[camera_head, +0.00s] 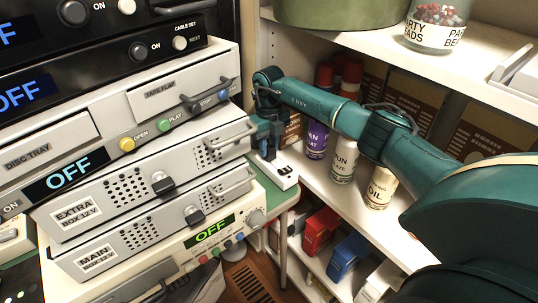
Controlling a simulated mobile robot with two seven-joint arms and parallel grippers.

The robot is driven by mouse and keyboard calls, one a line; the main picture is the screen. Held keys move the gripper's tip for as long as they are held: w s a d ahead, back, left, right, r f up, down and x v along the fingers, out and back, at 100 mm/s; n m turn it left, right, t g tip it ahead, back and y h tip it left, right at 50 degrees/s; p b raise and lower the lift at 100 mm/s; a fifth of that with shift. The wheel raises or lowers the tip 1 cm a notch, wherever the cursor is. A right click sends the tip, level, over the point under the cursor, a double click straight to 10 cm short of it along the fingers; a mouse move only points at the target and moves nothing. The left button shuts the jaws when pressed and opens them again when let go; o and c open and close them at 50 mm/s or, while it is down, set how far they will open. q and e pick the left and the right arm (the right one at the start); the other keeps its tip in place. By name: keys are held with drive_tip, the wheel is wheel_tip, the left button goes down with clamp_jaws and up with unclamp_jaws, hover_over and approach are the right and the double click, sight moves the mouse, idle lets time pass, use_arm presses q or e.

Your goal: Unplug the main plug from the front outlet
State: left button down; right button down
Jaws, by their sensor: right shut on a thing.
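My right arm reaches in from the right, and my right gripper (266,152) points down at a white outlet strip (283,178) on the green-edged table, beside the stacked boxes. The gripper is shut on a small dark plug that its fingers mostly hide. I take this to be the main plug, but its label cannot be read. The plug is at or just above the strip; I cannot tell whether it is still seated. The box labelled MAIN BOX 12 V (97,258) lies below the EXTRA BOX 12 V (76,215). My left gripper is not in view.
Stacked devices with handles stand close on the left of the gripper. A white shelf (325,194) on the right holds a purple can (317,140), a green-labelled can (343,160) and an oil can (380,187). Red and blue items sit lower down.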

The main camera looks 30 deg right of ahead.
sight(269, 147)
drive_tip(key=shift+r, duration=0.5)
drive_tip(key=shift+r+p, duration=0.1)
drive_tip(key=shift+p, duration=0.2)
drive_tip(key=shift+r+p, duration=1.9)
drive_tip(key=shift+r, duration=0.45)
